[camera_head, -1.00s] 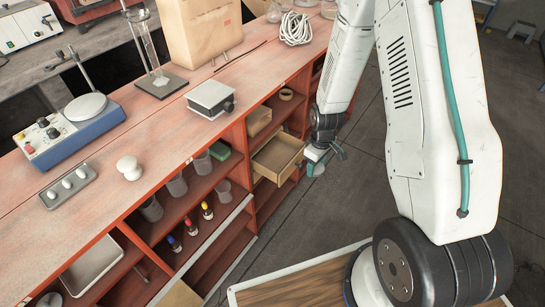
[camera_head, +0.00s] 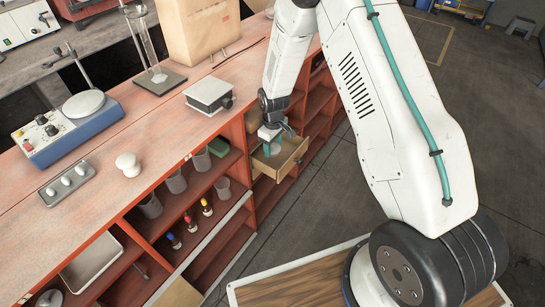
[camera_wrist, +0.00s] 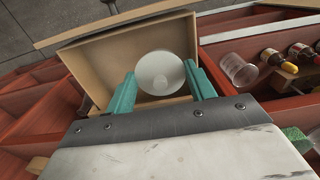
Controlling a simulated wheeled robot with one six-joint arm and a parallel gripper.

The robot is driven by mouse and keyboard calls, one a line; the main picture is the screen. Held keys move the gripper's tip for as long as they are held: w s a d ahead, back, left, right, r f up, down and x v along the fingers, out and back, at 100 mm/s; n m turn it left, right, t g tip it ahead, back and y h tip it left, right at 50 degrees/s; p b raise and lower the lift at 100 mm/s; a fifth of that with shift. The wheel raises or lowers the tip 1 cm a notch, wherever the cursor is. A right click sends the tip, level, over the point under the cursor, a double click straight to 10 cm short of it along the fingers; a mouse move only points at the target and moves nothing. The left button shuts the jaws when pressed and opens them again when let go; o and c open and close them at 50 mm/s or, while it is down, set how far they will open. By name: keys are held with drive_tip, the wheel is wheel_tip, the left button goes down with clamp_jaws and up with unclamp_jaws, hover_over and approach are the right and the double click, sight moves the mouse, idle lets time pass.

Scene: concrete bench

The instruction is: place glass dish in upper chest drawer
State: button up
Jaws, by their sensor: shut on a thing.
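The glass dish (camera_wrist: 160,72) is a round, pale, see-through dish held between the two teal fingertips in the wrist view. My gripper (camera_wrist: 160,88) is shut on it; the gripper also shows over the drawer in the head view (camera_head: 270,140). The upper chest drawer (camera_head: 290,158) is a light wooden box pulled out of the red bench shelving. In the wrist view the drawer (camera_wrist: 84,60) lies beneath and around the dish, and looks empty otherwise. I cannot tell whether the dish touches the drawer floor. In the head view the dish is hardly visible behind the fingers.
Beakers (camera_head: 222,188) and small colour-topped bottles (camera_head: 206,207) stand on the shelves left of the drawer. A green block (camera_head: 218,147) lies on the shelf above them. A grey box (camera_head: 208,95) sits on the bench top (camera_head: 150,125) above. The floor (camera_head: 345,160) to the right is clear.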

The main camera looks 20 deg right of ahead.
sight(272, 163)
wheel_tip(272, 163, down, 2)
drive_tip(key=shift+f, duration=0.25)
drive_tip(key=shift+w+a+f, duration=0.1)
drive_tip(key=shift+f, duration=1.05)
drive_tip(key=shift+w+f, duration=0.1)
drive_tip(key=shift+f, duration=1)
drive_tip(key=o, duration=0.7)
drive_tip(key=shift+f, duration=0.15)
drive_tip(key=shift+o, duration=0.2)
